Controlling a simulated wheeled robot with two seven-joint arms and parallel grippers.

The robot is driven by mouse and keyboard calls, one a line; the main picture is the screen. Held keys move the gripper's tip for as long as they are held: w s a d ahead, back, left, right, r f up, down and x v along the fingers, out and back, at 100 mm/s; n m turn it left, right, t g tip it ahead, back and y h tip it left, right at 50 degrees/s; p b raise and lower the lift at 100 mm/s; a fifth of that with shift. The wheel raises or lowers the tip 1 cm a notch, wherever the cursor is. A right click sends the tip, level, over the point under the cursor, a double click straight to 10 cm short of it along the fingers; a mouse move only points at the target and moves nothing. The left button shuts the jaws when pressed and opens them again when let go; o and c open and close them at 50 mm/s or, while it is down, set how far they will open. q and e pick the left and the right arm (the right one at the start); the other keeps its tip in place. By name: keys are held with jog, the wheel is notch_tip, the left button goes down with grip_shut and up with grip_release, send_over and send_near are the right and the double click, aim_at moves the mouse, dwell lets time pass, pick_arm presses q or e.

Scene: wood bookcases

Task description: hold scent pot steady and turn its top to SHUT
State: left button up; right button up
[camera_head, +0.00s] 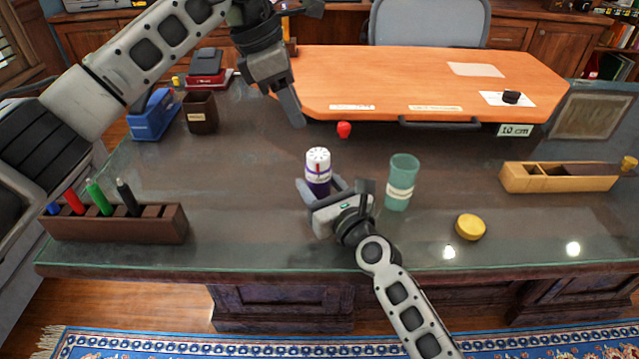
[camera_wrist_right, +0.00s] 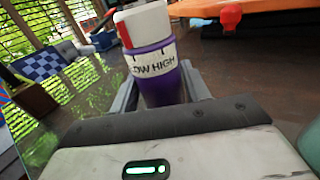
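The scent pot (camera_head: 318,180) stands upright on the glass-topped desk, with a purple body and a white top dotted with dark holes. In the right wrist view the pot (camera_wrist_right: 160,75) shows "LOW HIGH" lettering on a white band and a red mark on the top; no SHUT word is readable. My right gripper (camera_head: 322,187) has one finger on each side of the purple body and looks closed on it; the fingers also show in the wrist view (camera_wrist_right: 162,90). My left gripper (camera_head: 291,108) hangs above and left of the pot, apart from it; its finger gap is hidden.
A green cup (camera_head: 401,182) stands close right of my right gripper. A yellow disc (camera_head: 470,227), a wooden box (camera_head: 560,178) and a small red object (camera_head: 344,130) lie around. A pen rack (camera_head: 115,222) is at left. An orange board (camera_head: 400,85) is behind.

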jog(key=c, duration=0.5)
pick_arm(q)
jog(key=o, duration=0.5)
jog(key=shift+s+d+f, duration=0.1)
jog(key=shift+f, duration=0.05)
pick_arm(e)
jog(key=shift+c, duration=0.4)
pick_arm(q)
jog(key=s+d+f+n+g+h, duration=0.1)
jog(key=s+d+f+n+h, duration=0.2)
jog(key=d+f+n+h, duration=0.15)
jog(key=m+t+h, duration=0.5)
jog(key=m+t, duration=0.8)
jog(key=m, duration=2.1)
send_near(310, 163)
jog(key=shift+n, duration=0.25)
jog(key=x, duration=1.2)
jog(key=c, duration=1)
